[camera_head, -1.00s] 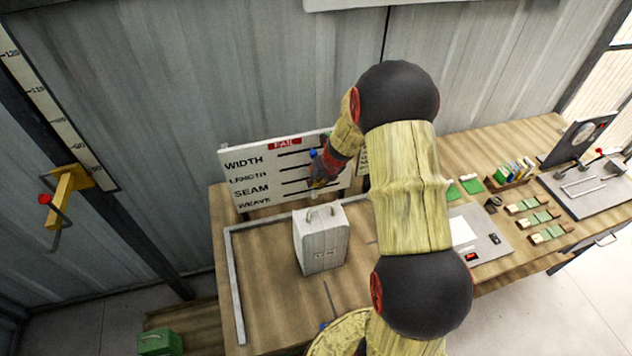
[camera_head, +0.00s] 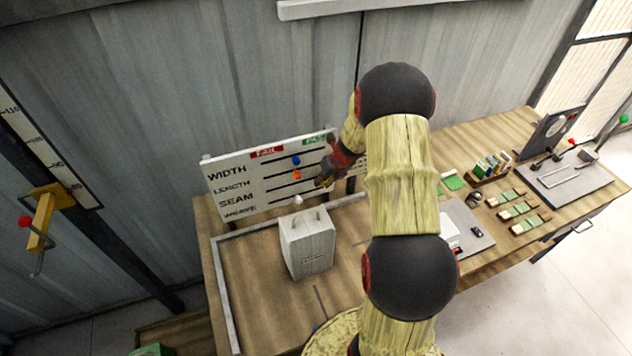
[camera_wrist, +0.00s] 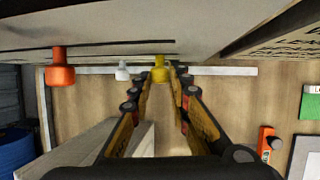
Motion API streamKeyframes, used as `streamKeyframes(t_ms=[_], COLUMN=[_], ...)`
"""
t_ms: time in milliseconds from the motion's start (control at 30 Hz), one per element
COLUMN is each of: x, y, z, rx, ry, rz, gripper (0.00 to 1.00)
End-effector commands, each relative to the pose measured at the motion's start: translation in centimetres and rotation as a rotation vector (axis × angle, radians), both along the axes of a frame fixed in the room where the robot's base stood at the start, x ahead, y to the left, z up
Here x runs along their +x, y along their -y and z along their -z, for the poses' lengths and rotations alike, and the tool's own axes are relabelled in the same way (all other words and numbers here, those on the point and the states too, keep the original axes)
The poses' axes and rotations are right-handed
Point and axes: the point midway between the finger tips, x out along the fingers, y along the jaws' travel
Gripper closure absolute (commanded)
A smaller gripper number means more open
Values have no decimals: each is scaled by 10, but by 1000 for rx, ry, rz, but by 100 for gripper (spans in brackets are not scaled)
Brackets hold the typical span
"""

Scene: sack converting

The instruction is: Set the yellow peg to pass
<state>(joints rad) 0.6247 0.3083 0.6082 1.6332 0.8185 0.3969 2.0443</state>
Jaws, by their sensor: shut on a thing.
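The check board (camera_head: 232,182) stands at the back of the bench, with slotted rows for width, length, seam and weave. A red FAIL label (camera_head: 267,152) is at its top left and a green PASS label (camera_head: 314,139) at its top right. The yellow peg (camera_wrist: 161,71) shows in the wrist view between the fingertips of my gripper (camera_wrist: 164,82), which is shut on it. In the head view my gripper (camera_head: 325,180) is at the board's right part and hides the yellow peg. A blue peg (camera_head: 296,160), an orange peg (camera_head: 297,175) and a white peg (camera_head: 298,199) sit left of it.
A pale box with a handle (camera_head: 307,245) stands on the bench just in front of the board. Sample blocks (camera_head: 518,210) and a gauge (camera_head: 560,140) are on the right. A yellow bracket (camera_head: 42,220) is on the left post.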

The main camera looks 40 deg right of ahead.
Motion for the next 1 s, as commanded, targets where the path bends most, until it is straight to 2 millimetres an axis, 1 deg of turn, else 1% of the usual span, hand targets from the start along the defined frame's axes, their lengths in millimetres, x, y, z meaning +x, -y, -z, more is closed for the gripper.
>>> streamKeyframes(t_ms=[167, 200, 500, 833, 933, 1000], x=[0, 0, 0, 0, -3, -7], y=[2, 2, 2, 1, 2, 3], z=[0, 0, -1, -2, -9, -18], rx=[-5, -5, -4, -3, -4, -4], ry=[2, 2, 2, 1, 3, 3], rz=[2, 2, 2, 1, 2, 2], gripper=[100, 81, 64, 63, 63, 63])
